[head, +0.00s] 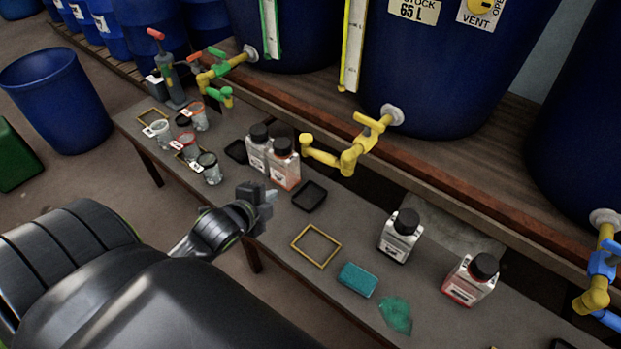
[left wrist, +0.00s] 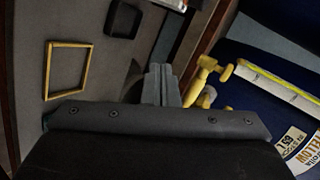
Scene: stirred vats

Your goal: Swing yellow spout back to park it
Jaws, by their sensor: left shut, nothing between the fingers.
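The yellow spout (head: 325,155) hangs from the yellow tap (head: 370,128) at the foot of the large blue middle vat (head: 440,75). It reaches out to the left over the bench, and its free end turns up. My left gripper (head: 266,196) is shut and empty above the bench's near edge, left of the spout and apart from it. In the left wrist view the shut fingers (left wrist: 160,84) show beside the yellow spout (left wrist: 192,93), with no clear contact. My right gripper is not in view.
Bottles (head: 285,165) stand close behind my left gripper, with jars (head: 208,168) to the left. A black tray (head: 309,196), a yellow frame (head: 316,246) and a teal sponge (head: 357,280) lie on the bench. Another tap (head: 225,68) is at the back left.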

